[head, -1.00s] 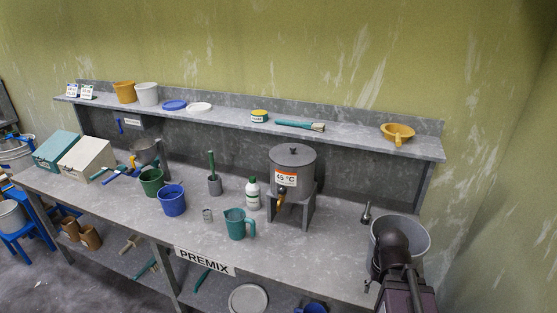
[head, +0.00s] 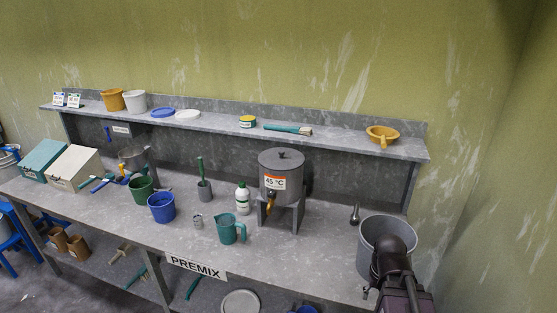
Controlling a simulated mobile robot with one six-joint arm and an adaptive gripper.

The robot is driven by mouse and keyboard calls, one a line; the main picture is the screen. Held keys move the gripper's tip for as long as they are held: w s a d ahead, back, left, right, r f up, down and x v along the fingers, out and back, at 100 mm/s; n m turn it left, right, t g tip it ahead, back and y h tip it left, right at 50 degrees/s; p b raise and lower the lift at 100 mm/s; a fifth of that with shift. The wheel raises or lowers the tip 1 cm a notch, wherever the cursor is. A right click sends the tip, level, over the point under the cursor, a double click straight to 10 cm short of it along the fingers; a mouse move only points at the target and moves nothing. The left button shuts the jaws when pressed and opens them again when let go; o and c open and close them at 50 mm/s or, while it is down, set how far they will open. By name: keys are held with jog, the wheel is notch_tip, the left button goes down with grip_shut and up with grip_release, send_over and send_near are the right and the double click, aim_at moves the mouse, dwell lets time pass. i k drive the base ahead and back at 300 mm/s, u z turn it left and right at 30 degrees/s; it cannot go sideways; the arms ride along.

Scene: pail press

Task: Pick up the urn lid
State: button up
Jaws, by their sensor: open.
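The urn (head: 278,189) is a grey pot with a 45 °C label and an amber tap, standing on a grey stand on the bench. The urn lid (head: 270,158) is flat and grey with a small dark knob, and sits on top of the urn. Part of my dark arm shows at the lower right, in front of a grey bucket and well to the right of the urn. I cannot make out my gripper's fingers in this view.
A grey shelf (head: 343,139) runs behind and above the urn. A white bottle (head: 243,203), a teal jug (head: 230,231) and a blue bucket (head: 161,208) stand left of it. The grey bucket (head: 372,262) stands at the bench's right end.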

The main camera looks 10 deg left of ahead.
aim_at(280, 159)
jog(key=z, duration=0.05)
jog(key=i, duration=0.9)
